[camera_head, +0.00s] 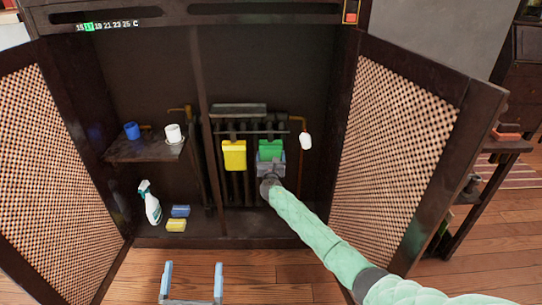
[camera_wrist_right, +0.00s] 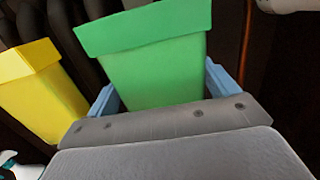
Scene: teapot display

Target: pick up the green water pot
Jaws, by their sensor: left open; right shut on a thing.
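The green water pot (camera_head: 270,149) is in the cabinet, in front of the dark radiator, to the right of a yellow pot (camera_head: 234,155). My right gripper (camera_head: 271,166) is at its lower part. In the right wrist view the green pot (camera_wrist_right: 155,55) stands between the two blue fingers of my right gripper (camera_wrist_right: 163,88), which is shut on it. Whether the pot still touches the radiator is hidden. My left gripper (camera_head: 192,282) is open and empty, low in front of the cabinet over the wooden floor.
The right door (camera_head: 393,150) and left door (camera_head: 50,185) stand open at the sides. A shelf (camera_head: 125,150) holds a blue cup (camera_head: 132,130) and a white cup (camera_head: 173,133). Below are a spray bottle (camera_head: 151,205), a blue sponge (camera_head: 180,211) and a yellow sponge (camera_head: 176,225).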

